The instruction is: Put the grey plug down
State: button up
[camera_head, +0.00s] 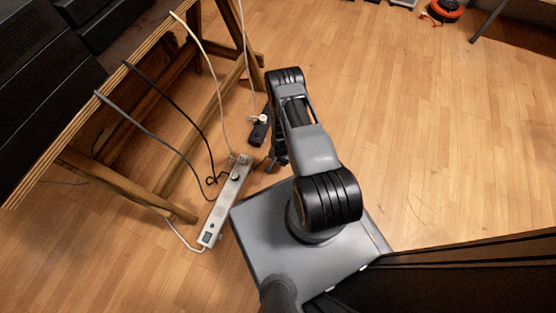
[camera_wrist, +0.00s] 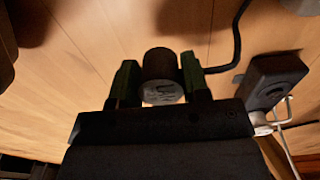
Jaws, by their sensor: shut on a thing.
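My gripper (camera_wrist: 160,84) is shut on the grey plug (camera_wrist: 162,68), a short, dark, round body with a paler end face, held between the two fingers in the wrist view. Wood floor lies beyond it; I cannot tell whether the plug touches the floor. A dark cable (camera_wrist: 238,40) curves down behind the right finger; its join to the plug is hidden. In the head view my gripper (camera_head: 276,161) points down near the floor beside the power strip, and the plug in it cannot be made out.
A light grey power strip (camera_head: 221,209) with plugs lies left of my arm. A black block (camera_head: 260,129) with a white plug lies behind it; a black block also shows right of my gripper (camera_wrist: 272,78). Cables hang from the wooden table (camera_head: 110,74). Floor to the right is clear.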

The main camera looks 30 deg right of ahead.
jog(key=shift+w+d+f+b, duration=0.25)
jog(key=shift+w+f+b, duration=0.2)
jog(key=shift+w+f, duration=0.35)
jog(key=shift+w+f+b, duration=0.1)
jog(key=shift+f+b, duration=0.25)
jog(key=shift+f, duration=0.1)
jog(key=f+b, duration=0.2)
jog(key=f, duration=0.1)
jog(key=shift+w+d+f+b, duration=0.15)
jog(key=shift+w+d+b, duration=0.05)
jog(key=shift+b, duration=0.1)
jog(key=shift+a, duration=0.1)
jog(key=shift+f, duration=0.1)
jog(key=o, duration=1.2)
